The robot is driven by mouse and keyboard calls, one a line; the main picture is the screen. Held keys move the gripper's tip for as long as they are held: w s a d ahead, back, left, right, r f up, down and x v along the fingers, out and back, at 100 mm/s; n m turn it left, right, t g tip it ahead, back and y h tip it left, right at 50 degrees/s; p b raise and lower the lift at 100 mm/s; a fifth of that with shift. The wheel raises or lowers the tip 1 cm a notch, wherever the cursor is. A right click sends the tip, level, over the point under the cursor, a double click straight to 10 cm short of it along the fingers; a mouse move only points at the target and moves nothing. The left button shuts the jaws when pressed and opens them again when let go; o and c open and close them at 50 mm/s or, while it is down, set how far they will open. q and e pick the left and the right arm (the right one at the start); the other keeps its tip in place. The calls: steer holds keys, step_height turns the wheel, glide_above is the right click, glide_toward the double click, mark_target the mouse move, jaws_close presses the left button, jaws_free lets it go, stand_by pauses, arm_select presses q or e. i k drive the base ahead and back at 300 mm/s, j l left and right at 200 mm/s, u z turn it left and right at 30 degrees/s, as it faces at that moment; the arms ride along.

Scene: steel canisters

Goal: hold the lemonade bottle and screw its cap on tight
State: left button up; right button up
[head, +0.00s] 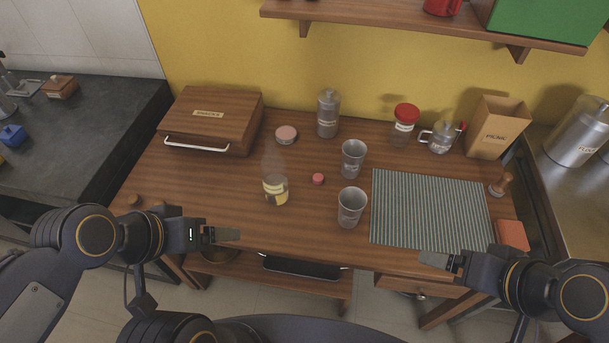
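The lemonade bottle (275,191) is clear glass with a yellowish label and stands upright on the wooden table, left of the middle. Its label is too small to read. No cap shows on its neck. A small red cap (318,179) lies on the table to the right of the bottle, apart from it. My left gripper (225,235) is near the table's front edge, below and left of the bottle, touching neither. My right gripper (434,259) is at the front edge below the striped mat. Both seem empty; the finger gaps are hidden at this angle.
Two steel cups (351,207) stand right of the cap. A striped mat (430,210) lies further right. Behind are a wooden box (212,120), a pink-topped tin (286,134), a steel canister (328,114) and a red-lidded jar (405,117).

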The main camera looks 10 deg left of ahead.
mark_target(273, 164)
steer(key=i+j+z, duration=0.1)
steer(key=z, duration=0.25)
steer(key=i+j+z, duration=0.1)
steer(key=z, duration=0.3)
steer(key=j+z, duration=0.2)
steer(key=z, duration=0.15)
steer(key=i, duration=0.05)
